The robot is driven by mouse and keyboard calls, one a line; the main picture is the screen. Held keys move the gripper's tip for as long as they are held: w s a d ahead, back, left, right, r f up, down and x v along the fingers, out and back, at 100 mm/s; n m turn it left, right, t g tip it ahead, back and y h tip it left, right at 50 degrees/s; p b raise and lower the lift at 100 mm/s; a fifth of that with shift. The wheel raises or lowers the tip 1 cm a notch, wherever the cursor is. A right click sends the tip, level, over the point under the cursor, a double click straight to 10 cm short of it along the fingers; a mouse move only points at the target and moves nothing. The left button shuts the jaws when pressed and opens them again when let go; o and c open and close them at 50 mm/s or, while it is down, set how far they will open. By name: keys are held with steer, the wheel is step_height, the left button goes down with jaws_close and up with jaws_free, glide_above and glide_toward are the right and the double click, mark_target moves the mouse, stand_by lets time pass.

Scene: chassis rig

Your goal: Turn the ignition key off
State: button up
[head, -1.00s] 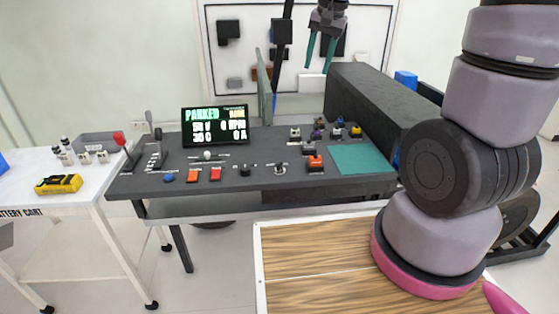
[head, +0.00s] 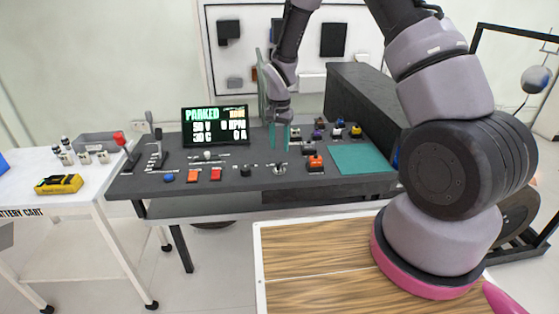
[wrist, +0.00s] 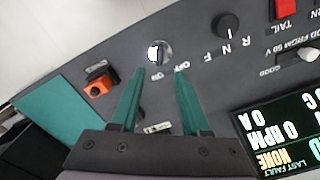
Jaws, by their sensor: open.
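The ignition key (head: 280,169) is a small knob on the front part of the dark console (head: 235,178). In the wrist view the ignition key (wrist: 159,53) has a pale, bright top on a round dark base, with ON and OFF labels beside it. Its exact turn angle is hard to read. My gripper (head: 279,148) points down above the console, over the key. In the wrist view my gripper (wrist: 161,76) has its two green fingers apart with nothing between the tips. The key lies just beyond the tips, roughly centred on the gap, and appears untouched.
An orange button (wrist: 99,87) on a black base sits near the key. A rotary selector (wrist: 226,26) marked R, N, F is on the other side. The display (head: 215,126) reads PARKED. A green pad (head: 363,159) lies at the console's right.

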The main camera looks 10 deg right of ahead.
mark_target(280, 162)
step_height(280, 162, down, 7)
steer(key=shift+r, duration=0.1)
stand_by(0.3)
jaws_close()
